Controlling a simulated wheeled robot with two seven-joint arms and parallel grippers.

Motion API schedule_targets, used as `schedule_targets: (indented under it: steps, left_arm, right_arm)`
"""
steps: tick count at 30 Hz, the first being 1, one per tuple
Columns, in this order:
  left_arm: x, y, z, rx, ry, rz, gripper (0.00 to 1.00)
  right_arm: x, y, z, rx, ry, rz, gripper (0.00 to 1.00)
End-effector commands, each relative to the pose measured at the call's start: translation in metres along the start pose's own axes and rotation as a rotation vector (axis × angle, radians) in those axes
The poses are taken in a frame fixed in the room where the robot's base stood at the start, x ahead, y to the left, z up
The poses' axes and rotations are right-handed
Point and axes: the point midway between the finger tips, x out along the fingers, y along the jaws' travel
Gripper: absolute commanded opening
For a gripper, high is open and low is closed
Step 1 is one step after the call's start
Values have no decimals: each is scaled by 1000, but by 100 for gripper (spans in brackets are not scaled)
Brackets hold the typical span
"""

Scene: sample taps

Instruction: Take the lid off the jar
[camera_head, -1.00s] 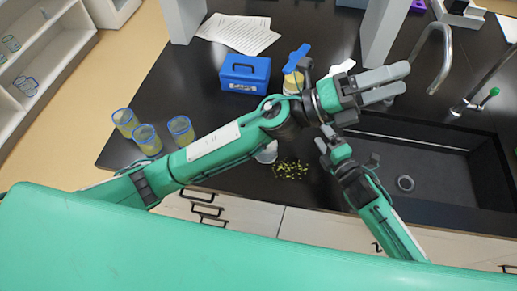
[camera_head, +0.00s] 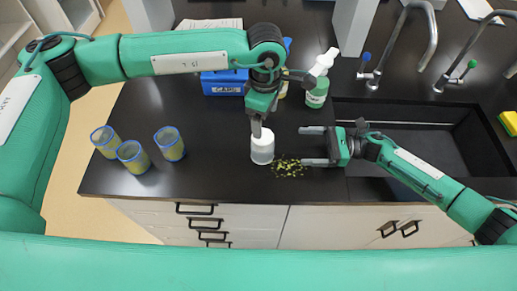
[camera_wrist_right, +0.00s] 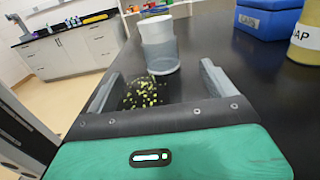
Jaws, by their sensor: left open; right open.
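The jar (camera_head: 262,154) is a small clear container with a white lid (camera_head: 262,137), standing upright on the black counter. It also shows in the right wrist view (camera_wrist_right: 161,54), with its white lid (camera_wrist_right: 156,24) on top. My left gripper (camera_head: 256,128) points down right over the lid; its fingers partly cover it, and I cannot tell whether they touch it. My right gripper (camera_head: 313,147) is open and empty, low over the counter to the right of the jar, fingers pointing at it. In the right wrist view the jar stands beyond the open fingers (camera_wrist_right: 160,88).
Yellow-green crumbs (camera_head: 289,168) lie between the jar and my right gripper. Several blue-rimmed cups (camera_head: 133,156) stand at left. A blue CAPS box (camera_head: 222,84) and a green bottle (camera_head: 317,93) stand behind. The sink (camera_head: 440,130) is at right.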

Motion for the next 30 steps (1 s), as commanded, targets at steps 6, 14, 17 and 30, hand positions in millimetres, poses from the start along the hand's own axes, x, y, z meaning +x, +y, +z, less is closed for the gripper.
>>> schedule_targets:
  steps: [6, 14, 17, 30]
  left_arm:
    - [-1, 2, -7, 0, 27, 3, 77]
    - [-1, 2, -6, -1, 24, 3, 77]
    - [-1, 2, -6, -1, 24, 2, 77]
    - [-1, 1, -6, -1, 23, 2, 77]
  right_arm:
    - [14, 1, -1, -12, 3, 12, 87]
    - [63, 1, 0, -12, 2, 12, 87]
    - [83, 2, 0, -12, 3, 12, 87]
    - [134, 2, -1, -10, 5, 9, 87]
